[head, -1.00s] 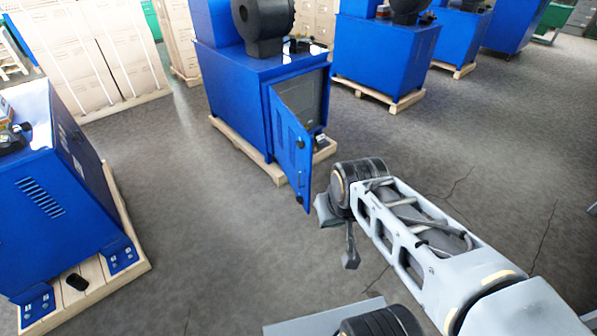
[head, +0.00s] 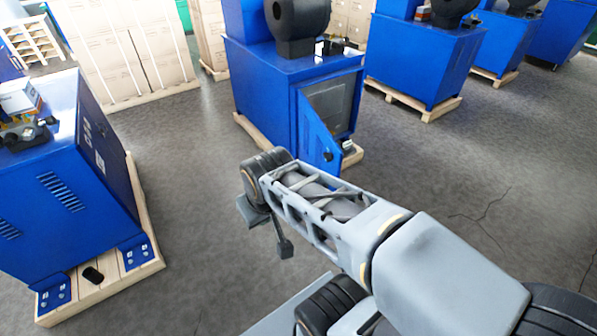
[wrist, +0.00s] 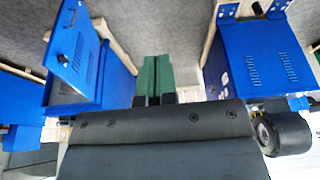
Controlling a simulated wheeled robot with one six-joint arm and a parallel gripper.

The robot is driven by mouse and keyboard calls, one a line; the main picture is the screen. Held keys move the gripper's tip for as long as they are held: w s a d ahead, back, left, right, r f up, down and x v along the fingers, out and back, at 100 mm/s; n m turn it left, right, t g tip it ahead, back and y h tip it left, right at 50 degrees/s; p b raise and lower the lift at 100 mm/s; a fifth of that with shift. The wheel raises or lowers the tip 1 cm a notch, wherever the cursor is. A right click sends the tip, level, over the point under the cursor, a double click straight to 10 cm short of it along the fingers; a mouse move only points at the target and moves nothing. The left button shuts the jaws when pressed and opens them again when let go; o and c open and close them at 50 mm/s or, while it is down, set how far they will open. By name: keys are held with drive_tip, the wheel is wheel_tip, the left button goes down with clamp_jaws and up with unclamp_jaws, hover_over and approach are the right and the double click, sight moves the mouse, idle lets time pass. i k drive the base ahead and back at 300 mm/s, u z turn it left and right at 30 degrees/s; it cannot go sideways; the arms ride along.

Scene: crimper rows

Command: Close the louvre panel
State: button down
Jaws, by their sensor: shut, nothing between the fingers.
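The louvre panel (head: 318,133) is a blue door hinged at the left of an opening in the middle blue machine (head: 262,95). It stands open, swung outward, its lower part hidden by my arm. In the wrist view the panel (wrist: 75,50) is at the upper left, upside down, with slits and a dark handle. My gripper (head: 284,246) hangs over the floor, in front of the middle machine and apart from the panel. In the wrist view its two green fingers (wrist: 153,62) lie together, shut and empty.
Another blue machine (head: 60,190) stands on a wooden pallet (head: 150,262) at the left. Bare floor (head: 185,170) lies between the two machines. More blue machines (head: 425,60) stand at the back right, and stacked boxes (head: 125,50) at the back left.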

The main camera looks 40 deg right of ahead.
sight(315, 139)
drive_tip(key=z, duration=0.1)
drive_tip(key=i, duration=0.85)
drive_tip(key=z, duration=0.4)
